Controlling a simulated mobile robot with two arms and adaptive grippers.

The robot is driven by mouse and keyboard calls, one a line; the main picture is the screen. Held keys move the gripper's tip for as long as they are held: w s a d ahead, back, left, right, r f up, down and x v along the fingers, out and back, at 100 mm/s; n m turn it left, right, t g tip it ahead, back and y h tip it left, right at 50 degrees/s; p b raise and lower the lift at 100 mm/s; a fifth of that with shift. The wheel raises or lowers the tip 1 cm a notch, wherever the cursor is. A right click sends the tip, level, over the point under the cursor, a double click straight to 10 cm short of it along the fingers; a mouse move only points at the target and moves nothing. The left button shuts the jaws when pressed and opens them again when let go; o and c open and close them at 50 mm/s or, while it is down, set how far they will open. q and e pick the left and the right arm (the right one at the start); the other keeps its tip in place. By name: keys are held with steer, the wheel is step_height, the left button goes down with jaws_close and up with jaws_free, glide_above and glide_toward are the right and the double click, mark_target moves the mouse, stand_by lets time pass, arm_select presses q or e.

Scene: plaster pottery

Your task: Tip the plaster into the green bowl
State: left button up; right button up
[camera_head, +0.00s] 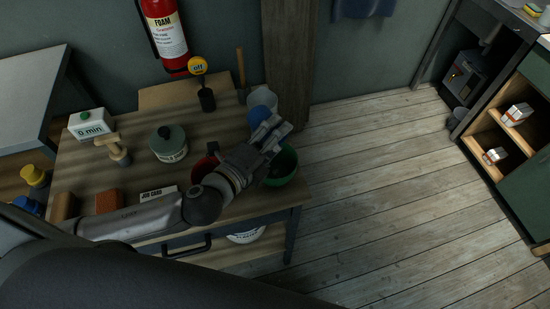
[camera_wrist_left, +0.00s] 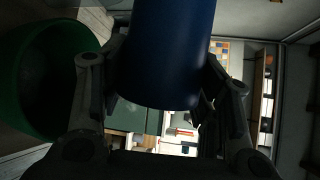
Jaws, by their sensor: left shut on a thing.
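The green bowl (camera_head: 284,166) stands at the right end of the wooden table, partly hidden by my left gripper (camera_head: 271,133). In the left wrist view the green bowl (camera_wrist_left: 30,80) fills the left side, and its inside is dark. My left gripper is shut on a dark blue cup (camera_wrist_left: 172,50), with a finger on each side. In the head view the blue cup (camera_head: 258,115) shows only in part behind the gripper, next to the bowl. The cup's contents are hidden, and I see no plaster. My right gripper is not in view.
On the table (camera_head: 225,208) a pale cup (camera_head: 262,97) stands behind the gripper. A lidded green-grey jar (camera_head: 168,145), a red object (camera_head: 203,168), a timer (camera_head: 90,124) and a stamp-like wooden tool (camera_head: 115,150) stand farther left. The floor on the right is clear.

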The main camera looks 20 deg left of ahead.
arm_select(q)
steer(key=shift+s+d+f+m+t+b, duration=0.2)
steer(key=shift+f+m+t+b, duration=0.2)
steer(key=shift+f+m+b, duration=0.65)
stand_by(1.0)
steer(key=shift+s+d+r+m+t+b, duration=0.1)
steer(key=shift+s+d+m+t+b, duration=0.15)
steer(key=shift+m+t+b, duration=0.4)
steer(key=shift+s+d+r+m+t+b, duration=0.1)
steer(key=shift+d+m+t+b, duration=0.15)
steer(key=shift+m+b, duration=0.6)
stand_by(4.5)
